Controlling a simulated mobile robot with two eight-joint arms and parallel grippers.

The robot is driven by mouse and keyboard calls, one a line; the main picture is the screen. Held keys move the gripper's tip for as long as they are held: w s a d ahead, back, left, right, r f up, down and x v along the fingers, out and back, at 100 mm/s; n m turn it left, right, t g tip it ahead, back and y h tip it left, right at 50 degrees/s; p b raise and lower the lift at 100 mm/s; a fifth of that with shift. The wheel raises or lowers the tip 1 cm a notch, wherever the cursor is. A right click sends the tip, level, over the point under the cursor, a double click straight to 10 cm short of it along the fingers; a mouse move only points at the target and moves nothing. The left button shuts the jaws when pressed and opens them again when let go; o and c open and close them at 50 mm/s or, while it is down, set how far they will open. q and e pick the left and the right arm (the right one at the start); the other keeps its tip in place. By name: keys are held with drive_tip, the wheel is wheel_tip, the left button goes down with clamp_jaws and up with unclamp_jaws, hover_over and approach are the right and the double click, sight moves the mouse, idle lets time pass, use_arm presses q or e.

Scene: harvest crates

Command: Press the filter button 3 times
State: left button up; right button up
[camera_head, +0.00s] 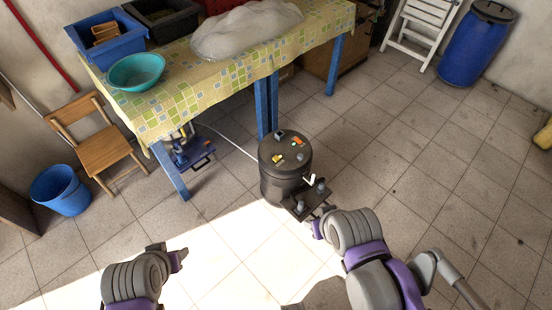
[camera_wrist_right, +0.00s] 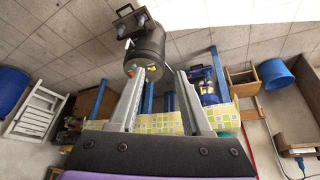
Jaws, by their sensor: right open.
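A dark grey canister-shaped filter unit (camera_head: 286,185) stands on the tiled floor by the blue table leg. Its lid carries small coloured parts, including a yellow one (camera_head: 277,158) and an orange one (camera_head: 298,141); I cannot tell which is the filter button. A black bracket with grey fittings (camera_head: 305,204) sticks out from its near right side. My right gripper (camera_head: 319,219) is just in front of this bracket. In the right wrist view it is open and empty (camera_wrist_right: 160,76), with the canister (camera_wrist_right: 148,45) beyond the fingers. My left gripper (camera_head: 176,258) is at lower left, away from the canister; its fingers are unclear.
A table with a patterned cloth (camera_head: 190,95) stands behind the canister, holding a teal bowl (camera_head: 136,71), crates and a white sack. A blue device (camera_head: 192,153) sits under it. A wooden chair (camera_head: 100,150) and blue bucket (camera_head: 60,190) are left.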

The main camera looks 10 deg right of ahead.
clamp_jaws()
idle(1.5)
